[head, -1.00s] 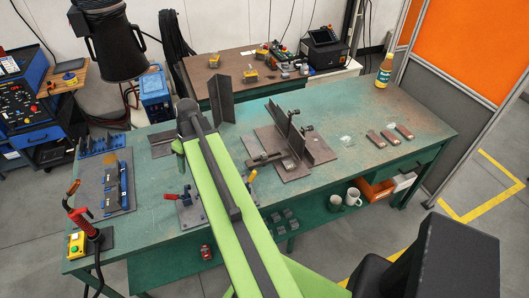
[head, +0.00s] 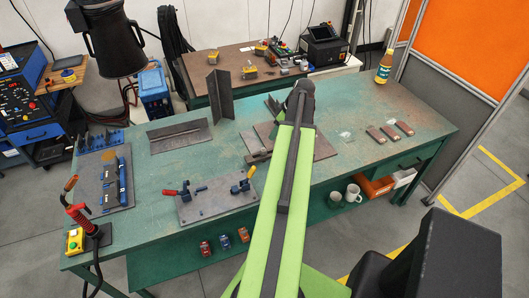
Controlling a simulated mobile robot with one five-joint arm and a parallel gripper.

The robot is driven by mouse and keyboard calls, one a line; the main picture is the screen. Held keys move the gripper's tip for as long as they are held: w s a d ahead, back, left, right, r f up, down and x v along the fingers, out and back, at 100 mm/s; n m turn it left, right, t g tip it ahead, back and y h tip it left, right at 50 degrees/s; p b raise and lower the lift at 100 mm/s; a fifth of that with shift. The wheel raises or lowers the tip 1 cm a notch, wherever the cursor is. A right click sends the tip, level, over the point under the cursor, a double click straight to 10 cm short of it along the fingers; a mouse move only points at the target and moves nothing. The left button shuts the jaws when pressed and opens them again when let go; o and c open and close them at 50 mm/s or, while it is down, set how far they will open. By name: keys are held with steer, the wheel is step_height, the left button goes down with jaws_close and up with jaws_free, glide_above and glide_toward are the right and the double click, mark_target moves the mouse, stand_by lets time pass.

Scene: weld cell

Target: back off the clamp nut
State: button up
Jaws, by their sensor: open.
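The steel fixture with the clamp stands on the green bench right of centre in the head view. My arm covers most of its middle. Its base plate (head: 324,149) shows on the right of the arm, and the top of an upright plate (head: 272,105) shows on the left. A short bar (head: 257,158) lies at the base plate's left edge. The clamp and its nut are hidden behind my arm. My arm reaches up over the fixture. My gripper is not visible beyond the arm's dark end joint.

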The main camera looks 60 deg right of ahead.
mark_target(265, 149)
steer(key=b+x, duration=1.2)
steer(key=x, duration=0.3)
steer(key=shift+b, duration=0.3)
steer(key=shift+r, duration=0.1)
steer(key=shift+c, duration=0.2)
jaws_close()
steer(key=shift+s, duration=0.1)
